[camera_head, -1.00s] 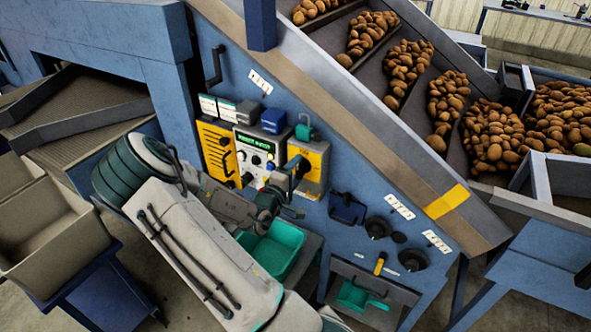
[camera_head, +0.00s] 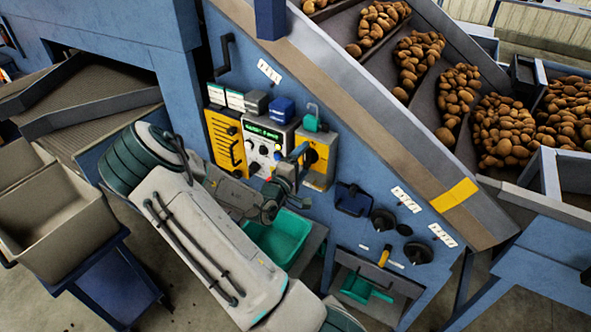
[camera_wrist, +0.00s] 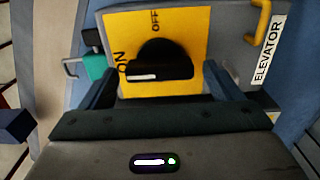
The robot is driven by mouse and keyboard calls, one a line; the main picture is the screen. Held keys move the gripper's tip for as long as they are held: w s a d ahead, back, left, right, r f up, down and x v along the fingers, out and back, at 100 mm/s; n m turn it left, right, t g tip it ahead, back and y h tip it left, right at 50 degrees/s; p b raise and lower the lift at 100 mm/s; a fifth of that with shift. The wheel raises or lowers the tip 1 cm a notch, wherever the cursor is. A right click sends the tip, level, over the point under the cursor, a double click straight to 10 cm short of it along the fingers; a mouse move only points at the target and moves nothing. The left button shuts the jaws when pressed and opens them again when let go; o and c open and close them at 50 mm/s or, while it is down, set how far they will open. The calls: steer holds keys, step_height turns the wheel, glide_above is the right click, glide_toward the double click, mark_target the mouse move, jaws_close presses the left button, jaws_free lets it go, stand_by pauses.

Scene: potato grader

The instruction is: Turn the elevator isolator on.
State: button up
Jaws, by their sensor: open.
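The elevator isolator is a black rotary knob (camera_wrist: 165,50) on a yellow plate (camera_wrist: 190,25), beside a label (camera_wrist: 267,50) reading ELEVATOR. ON is printed at the plate's left and OFF at its top in the wrist view. The knob's bar lies level there, with its white mark at the left end, on the ON side. My gripper (camera_wrist: 160,84) is open, one finger on each side of the bar; I cannot tell whether they touch it. In the head view, my gripper (camera_head: 299,153) is at the yellow isolator box (camera_head: 324,158) and hides part of it.
A teal padlock (camera_head: 312,118) hangs above the isolator box. Left of it are a control panel (camera_head: 262,148) with a green display and another yellow panel (camera_head: 226,140). A teal bin (camera_head: 280,238) stands below. The potato conveyor's sloping side (camera_head: 375,115) rises close behind.

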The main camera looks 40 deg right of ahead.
steer(key=b+v, duration=0.2)
steer(key=v, duration=1.1)
steer(key=shift+a, duration=0.3)
steer(key=shift+s, duration=0.15)
steer(key=shift+f, duration=0.1)
steer(key=w+a+f+m+y, duration=0.3)
steer(key=w+a+f+y, duration=0.15)
steer(key=a+y, duration=0.35)
steer(key=s+a+r+y, duration=0.2)
steer(key=a+r+y, duration=0.3)
steer(key=a+y, duration=0.3)
steer(key=s+r+m+g, duration=0.1)
steer(key=s+r+g, duration=0.2)
steer(key=s+r, duration=0.9)
steer(key=s, duration=0.5)
steer(key=shift+s+a+r+m+y, duration=0.2)
steer(key=shift+s+a+m+y, duration=0.1)
